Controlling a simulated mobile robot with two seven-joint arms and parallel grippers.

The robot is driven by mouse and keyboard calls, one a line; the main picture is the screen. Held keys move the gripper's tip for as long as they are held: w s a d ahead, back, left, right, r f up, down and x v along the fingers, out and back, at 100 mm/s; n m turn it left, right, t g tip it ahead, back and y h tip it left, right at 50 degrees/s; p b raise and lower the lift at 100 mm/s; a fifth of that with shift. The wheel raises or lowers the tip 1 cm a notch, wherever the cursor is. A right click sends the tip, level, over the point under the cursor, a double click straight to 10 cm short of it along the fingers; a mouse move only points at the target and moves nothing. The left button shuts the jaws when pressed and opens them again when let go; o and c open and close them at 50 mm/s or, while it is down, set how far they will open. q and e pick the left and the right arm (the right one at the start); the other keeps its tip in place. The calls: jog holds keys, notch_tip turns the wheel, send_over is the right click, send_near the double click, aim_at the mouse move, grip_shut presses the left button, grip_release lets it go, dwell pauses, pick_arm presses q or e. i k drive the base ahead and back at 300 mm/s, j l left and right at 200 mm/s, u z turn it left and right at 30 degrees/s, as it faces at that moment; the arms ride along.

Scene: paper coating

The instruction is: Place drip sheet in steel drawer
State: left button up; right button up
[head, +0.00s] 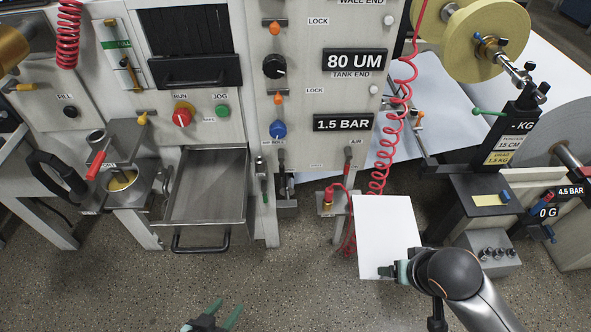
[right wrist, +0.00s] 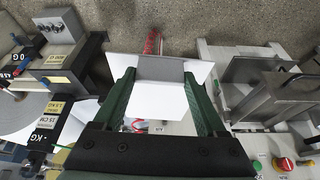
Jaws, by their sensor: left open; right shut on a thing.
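The drip sheet (head: 386,232) is a flat white rectangle held out in front of the machine, right of the drawer in the head view. My right gripper (head: 387,271) is shut on its near edge. In the right wrist view the sheet (right wrist: 160,100) shows between and beyond the green fingers. The steel drawer (head: 207,188) is pulled out at the left-centre of the head view, with a dark handle on its front. Its inside looks empty. My left gripper (head: 216,316) is open and empty at the bottom edge, below the drawer, with only its fingers in view.
A red coiled hose (head: 383,150) hangs just behind the sheet. A metal cup (head: 123,180) with a red-handled tool stands left of the drawer. A stand with a KG label (head: 508,135) is on the right. The floor (head: 290,285) between the grippers is clear.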

aim_at(211, 192)
jog(key=j+z, duration=0.1)
jog(key=j, duration=0.3)
jog(key=k+j+z, duration=0.15)
jog(key=j, duration=0.2)
jog(key=k+j+z, duration=0.1)
jog(key=j, duration=0.3)
jog(key=k+j+z, duration=0.15)
jog(key=j, duration=0.25)
jog(key=k+j, duration=0.1)
jog(key=j, duration=0.3)
jog(key=k+j, duration=0.15)
jog(key=j, duration=0.2)
jog(key=k+j, duration=0.1)
jog(key=j, duration=0.3)
jog(key=k+j, duration=0.15)
jog(key=j, duration=0.2)
jog(key=k+j, duration=0.1)
jog(key=j, duration=0.3)
jog(key=k+j+z, duration=0.1)
jog(key=j, duration=0.25)
jog(key=i+j, duration=0.1)
jog(key=i, duration=0.35)
jog(key=i+j, duration=0.1)
jog(key=i, duration=0.35)
